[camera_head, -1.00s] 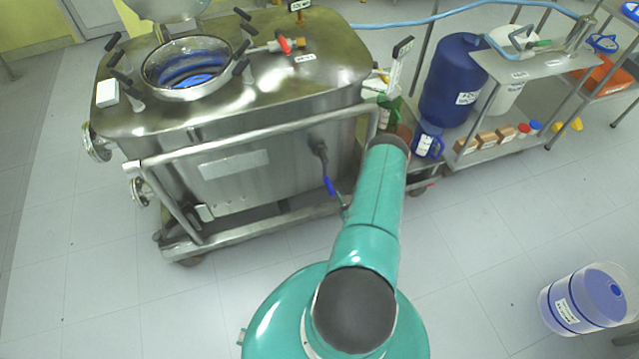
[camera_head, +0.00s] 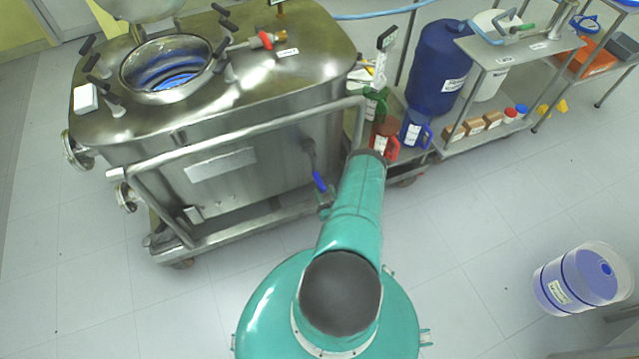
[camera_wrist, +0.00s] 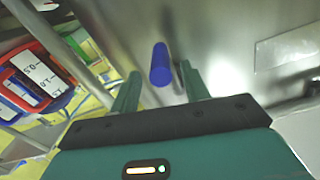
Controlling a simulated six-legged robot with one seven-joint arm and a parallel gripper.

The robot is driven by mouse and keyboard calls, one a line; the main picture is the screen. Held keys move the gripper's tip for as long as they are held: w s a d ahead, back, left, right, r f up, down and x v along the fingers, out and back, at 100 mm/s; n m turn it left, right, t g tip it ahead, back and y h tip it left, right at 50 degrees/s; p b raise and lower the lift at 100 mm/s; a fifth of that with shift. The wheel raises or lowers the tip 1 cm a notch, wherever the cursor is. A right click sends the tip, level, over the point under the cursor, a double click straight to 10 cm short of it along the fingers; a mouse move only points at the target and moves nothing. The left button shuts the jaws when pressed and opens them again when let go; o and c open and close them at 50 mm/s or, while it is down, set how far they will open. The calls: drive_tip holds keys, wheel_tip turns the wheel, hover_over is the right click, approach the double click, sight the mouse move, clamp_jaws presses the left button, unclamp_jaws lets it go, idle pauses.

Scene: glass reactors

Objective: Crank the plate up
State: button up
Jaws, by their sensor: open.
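A steel tank (camera_head: 270,150) on a wheeled frame stands at the left in the head view. A blue-gripped handle (camera_head: 319,182) hangs from a fitting on its front side. In the wrist view the blue handle (camera_wrist: 160,65) shows between and just beyond the fingers of my gripper (camera_wrist: 159,73). The fingers are open, with a gap on both sides of the handle, and I cannot tell whether either touches it. In the head view my arm mostly hides the gripper. I cannot tell which part is the plate; a pale rectangular panel (camera_head: 220,164) is on the tank's side.
The tank's tubular rail (camera_head: 250,133) runs close to the handle. A trolley with a blue drum (camera_head: 437,65), a red jug (camera_head: 385,137) and a blue jug (camera_head: 415,130) stands to the right. A clear blue-tinted container (camera_head: 580,277) is on the floor at right. Floor between is free.

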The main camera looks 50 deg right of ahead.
sight(315, 174)
drive_tip(key=shift+x, duration=2.3)
clamp_jaws()
